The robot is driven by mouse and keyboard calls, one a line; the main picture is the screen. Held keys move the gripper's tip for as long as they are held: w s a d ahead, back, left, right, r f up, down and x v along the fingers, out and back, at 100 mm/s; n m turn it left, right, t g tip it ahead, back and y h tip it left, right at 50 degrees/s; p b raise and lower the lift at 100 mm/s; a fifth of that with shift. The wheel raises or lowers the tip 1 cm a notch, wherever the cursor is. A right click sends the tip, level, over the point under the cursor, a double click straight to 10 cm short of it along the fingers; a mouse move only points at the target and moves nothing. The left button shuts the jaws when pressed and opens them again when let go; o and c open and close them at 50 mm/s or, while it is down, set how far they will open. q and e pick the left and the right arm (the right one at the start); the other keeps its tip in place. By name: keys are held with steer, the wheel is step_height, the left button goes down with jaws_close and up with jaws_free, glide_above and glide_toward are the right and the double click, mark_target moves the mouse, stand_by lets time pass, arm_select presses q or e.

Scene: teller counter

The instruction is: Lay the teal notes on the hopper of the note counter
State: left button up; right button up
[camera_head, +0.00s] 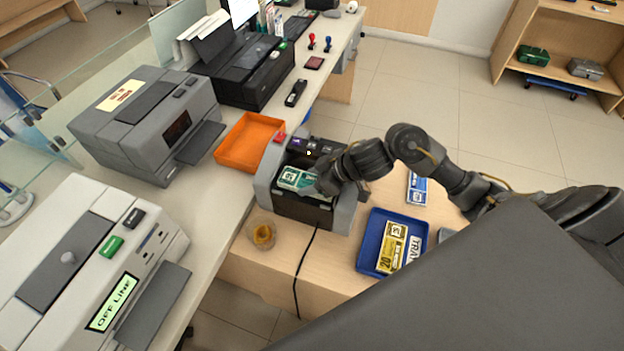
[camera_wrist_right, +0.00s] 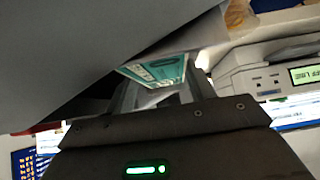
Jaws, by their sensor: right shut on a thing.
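The teal notes (camera_head: 292,178) are over the hopper of the grey note counter (camera_head: 344,214), in the middle of the head view. My right gripper (camera_head: 322,184) reaches in from the right and is shut on the notes at their right end. The notes also show between the fingers in the right wrist view (camera_wrist_right: 160,71). I cannot tell whether the notes touch the hopper floor. My left gripper is not in view.
An orange tray (camera_head: 232,158) stands left of the counter. A blue tray (camera_head: 369,263) with yellow notes lies at the front right, and blue notes (camera_head: 417,189) lie behind it. A small bowl (camera_head: 251,240) and a black cable (camera_head: 298,283) are in front.

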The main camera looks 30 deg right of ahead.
steer(key=o, duration=1.1)
steer(key=shift+r, duration=0.2)
steer(key=p+v, duration=0.1)
steer(key=v, duration=1.1)
steer(key=shift+s+f, duration=0.1)
